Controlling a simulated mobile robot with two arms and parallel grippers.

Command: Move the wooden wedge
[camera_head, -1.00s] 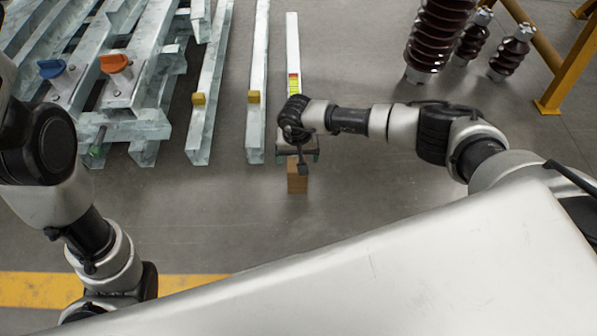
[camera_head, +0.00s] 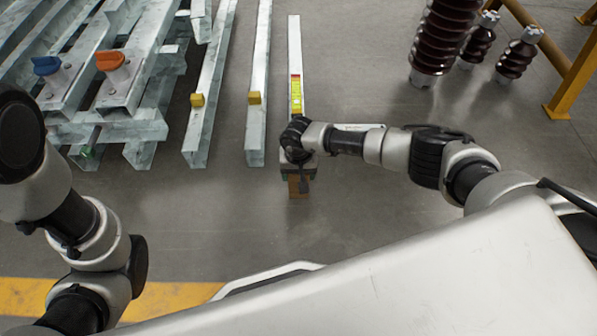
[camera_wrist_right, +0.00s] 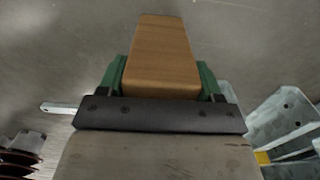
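The wooden wedge (camera_head: 298,187) is a light brown block, showing just below my right gripper (camera_head: 299,172) in the head view. In the right wrist view the wedge (camera_wrist_right: 162,58) sits between the two green fingers of my right gripper (camera_wrist_right: 161,78). The fingers lie against both its sides, and its narrower end points away from the palm. The palm hides its near end. I cannot tell whether the wedge touches the floor. My left arm shows at the left of the head view, but its gripper is out of view.
Long metal beams (camera_head: 258,80) lie on the floor, two with small yellow blocks. A narrow beam (camera_head: 294,50) with a yellow label ends near my right gripper. A metal stack (camera_head: 120,100) stands left. Brown insulators (camera_head: 440,40) and a yellow rail (camera_head: 575,75) stand right. Nearer floor is clear.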

